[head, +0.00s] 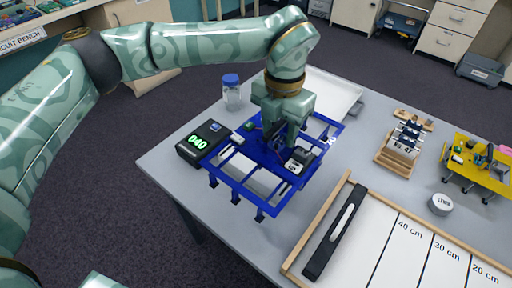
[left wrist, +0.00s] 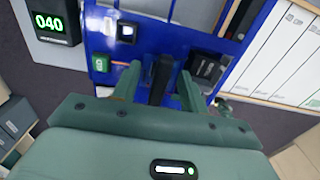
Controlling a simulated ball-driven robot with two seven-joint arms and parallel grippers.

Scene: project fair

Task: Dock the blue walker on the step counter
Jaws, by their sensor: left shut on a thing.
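The blue walker (head: 240,188) is a blue frame with short legs, grey blocks and small parts on it. My left gripper (head: 280,130) reaches down from above and is shut on a dark upright part at its middle. In the left wrist view the fingers (left wrist: 158,82) close on that part, and the blue frame (left wrist: 258,30) spreads around them. My right gripper is not in view.
A blue-lidded jar (head: 232,93) stands behind the counter. A white tray (head: 335,92) lies behind the walker. A wood-framed board with centimetre marks (head: 400,250) lies front right. A yellow walker (head: 480,170), a small wooden model (head: 398,152) and a white round weight (head: 441,204) stand right.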

